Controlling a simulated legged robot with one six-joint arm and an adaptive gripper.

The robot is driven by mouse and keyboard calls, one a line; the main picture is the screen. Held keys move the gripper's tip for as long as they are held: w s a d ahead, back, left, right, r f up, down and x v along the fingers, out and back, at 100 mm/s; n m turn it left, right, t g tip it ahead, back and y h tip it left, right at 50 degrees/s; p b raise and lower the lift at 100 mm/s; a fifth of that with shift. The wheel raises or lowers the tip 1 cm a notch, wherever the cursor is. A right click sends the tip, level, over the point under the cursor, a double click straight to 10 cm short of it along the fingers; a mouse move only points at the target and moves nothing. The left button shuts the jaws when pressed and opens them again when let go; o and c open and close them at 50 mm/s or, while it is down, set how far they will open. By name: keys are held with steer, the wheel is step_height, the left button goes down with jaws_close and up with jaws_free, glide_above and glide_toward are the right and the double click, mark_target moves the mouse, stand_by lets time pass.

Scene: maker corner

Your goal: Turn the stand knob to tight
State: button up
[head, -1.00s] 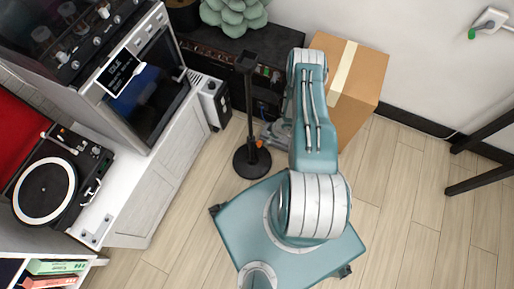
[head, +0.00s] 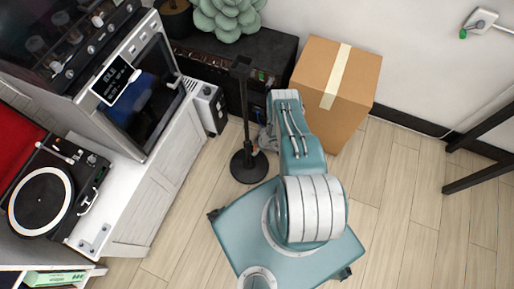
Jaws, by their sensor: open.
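The black stand (head: 247,120) stands upright on the floor, with a round base (head: 249,168) and a thin pole. Its orange knob is not visible now; my gripper covers the place on the pole where it sits. My gripper (head: 262,140) is a small grey shape at the right side of the pole, at lower-pole height, and is partly hidden by my arm. It is open. I cannot tell whether its fingers touch the knob or are around it.
A cardboard box (head: 350,75) stands right of the stand. A dark low cabinet (head: 270,55) with a plant (head: 228,15) is behind. A white cabinet (head: 150,205) with a turntable (head: 45,200) is at left. Floor (head: 400,220) at right is clear.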

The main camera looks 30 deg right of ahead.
steer(key=c, duration=1.2)
steer(key=shift+o, duration=0.2)
steer(key=shift+w+d+m+g+y, duration=0.15)
steer(key=shift+w+m+g+y, duration=0.15)
steer(key=shift+g+y, duration=0.45)
steer(key=o, duration=1.2)
steer(key=shift+s, duration=0.1)
steer(key=shift+c, duration=0.2)
steer(key=shift+s, duration=0.1)
steer(key=v, duration=1.2)
